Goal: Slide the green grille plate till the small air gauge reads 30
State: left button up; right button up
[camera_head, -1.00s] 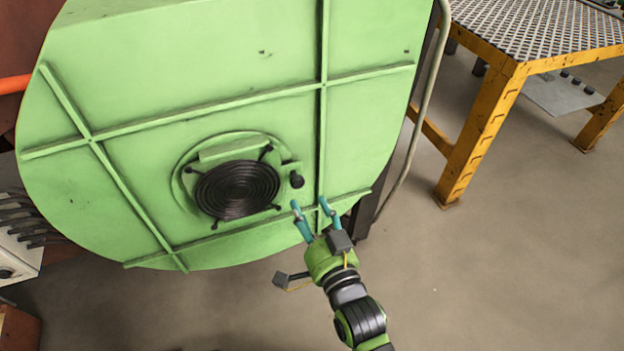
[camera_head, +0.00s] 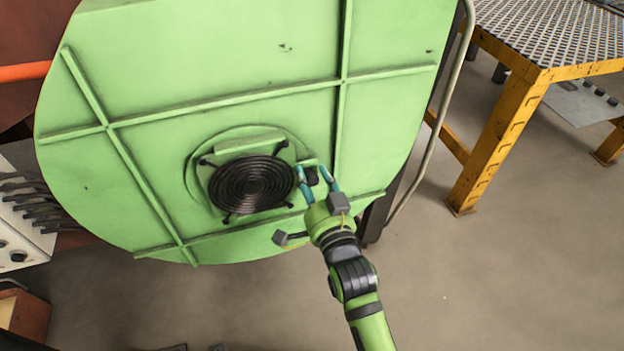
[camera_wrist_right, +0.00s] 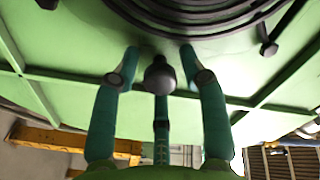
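The large green furnace panel (camera_head: 220,65) carries a round black grille (camera_head: 251,184). A green raised piece (camera_head: 250,142) shows at the grille's top edge, and a black knob (camera_head: 311,177) sits at its right. My right gripper (camera_head: 311,168) is open at the knob, with its teal fingers on either side. In the right wrist view the knob (camera_wrist_right: 159,75) is between the spread fingers, with gaps on both sides; a third finger (camera_wrist_right: 161,115) is below it. I cannot make out the small air gauge in either view. My left gripper is not in view.
A yellow-framed table (camera_head: 495,140) with a perforated top stands at the right. A grey pipe (camera_head: 432,135) runs down beside the panel's right edge. A light box with dark cables (camera_head: 22,225) is at the left. The floor at lower right is clear.

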grip_shut()
jog(key=shift+d, duration=0.3)
jog(key=w+d+p, duration=0.1)
jog(key=d, duration=0.1)
jog(key=w+d+p, duration=0.1)
jog(key=d, duration=0.2)
jog(key=d+p, duration=0.1)
jog(key=d, duration=0.2)
jog(key=shift+w+f, duration=0.1)
jog(key=shift+w, duration=0.3)
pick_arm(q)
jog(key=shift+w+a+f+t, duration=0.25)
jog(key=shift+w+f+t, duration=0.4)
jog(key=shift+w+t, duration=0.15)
pick_arm(e)
jog(key=o, duration=0.6)
grip_release()
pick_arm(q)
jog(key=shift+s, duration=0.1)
pick_arm(e)
jog(key=v, duration=1.2)
